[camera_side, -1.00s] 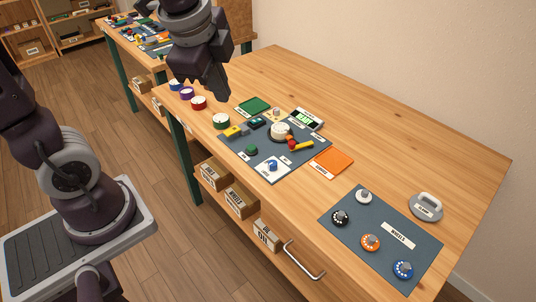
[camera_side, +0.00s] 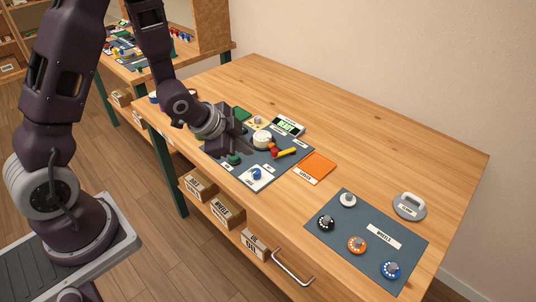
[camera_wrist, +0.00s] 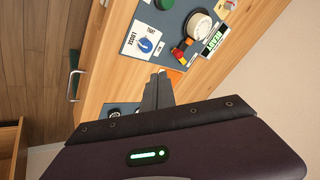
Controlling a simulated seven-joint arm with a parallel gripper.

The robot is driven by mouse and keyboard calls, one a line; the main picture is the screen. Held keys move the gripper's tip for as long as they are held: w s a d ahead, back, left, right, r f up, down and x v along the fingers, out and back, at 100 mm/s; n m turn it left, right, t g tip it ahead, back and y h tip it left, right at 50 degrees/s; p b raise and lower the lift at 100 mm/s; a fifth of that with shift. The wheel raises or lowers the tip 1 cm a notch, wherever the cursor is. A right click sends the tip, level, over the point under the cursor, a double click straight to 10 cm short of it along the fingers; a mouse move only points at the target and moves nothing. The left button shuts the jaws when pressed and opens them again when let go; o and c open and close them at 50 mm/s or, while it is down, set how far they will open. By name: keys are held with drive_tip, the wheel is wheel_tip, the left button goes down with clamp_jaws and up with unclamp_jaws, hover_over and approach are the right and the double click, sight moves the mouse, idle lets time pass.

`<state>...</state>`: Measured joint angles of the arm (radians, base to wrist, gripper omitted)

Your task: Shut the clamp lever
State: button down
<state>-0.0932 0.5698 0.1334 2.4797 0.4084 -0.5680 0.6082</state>
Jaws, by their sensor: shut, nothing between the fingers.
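A yellow lever handle (camera_side: 287,153) with a red part at its base lies on the blue-grey panel (camera_side: 232,177), to the right of a round white dial (camera_side: 262,139); I take it to be the clamp lever. The yellow and red parts also show in the wrist view (camera_wrist: 190,42). My gripper (camera_side: 244,147) is over the left part of the panel, left of the dial and apart from the lever. In the wrist view its fingers (camera_wrist: 158,76) are together and empty. My gripper hides part of the panel's left side.
A green knob (camera_side: 234,158) and a blue knob on a white card (camera_side: 256,173) are near the panel's front. A lit display (camera_side: 287,126) stands behind, with an orange mat (camera_side: 316,168) to the right.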

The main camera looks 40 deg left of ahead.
wheel_tip(320, 180, down, 2)
approach(269, 167)
drive_tip(key=shift+w+d+f+m, duration=0.3)
drive_tip(key=shift+w+d+f, duration=0.6)
drive_tip(key=shift+d+f, duration=0.25)
drive_tip(key=w, duration=0.1)
drive_tip(key=w+a, duration=0.1)
drive_tip(key=w, duration=0.1)
drive_tip(key=shift+w+a+f, duration=0.1)
drive_tip(key=shift+a+f, duration=0.15)
drive_tip(key=shift+a, duration=0.05)
drive_tip(key=shift+w+a, duration=0.25)
drive_tip(key=shift+w, duration=0.1)
drive_tip(key=shift+w, duration=0.1)
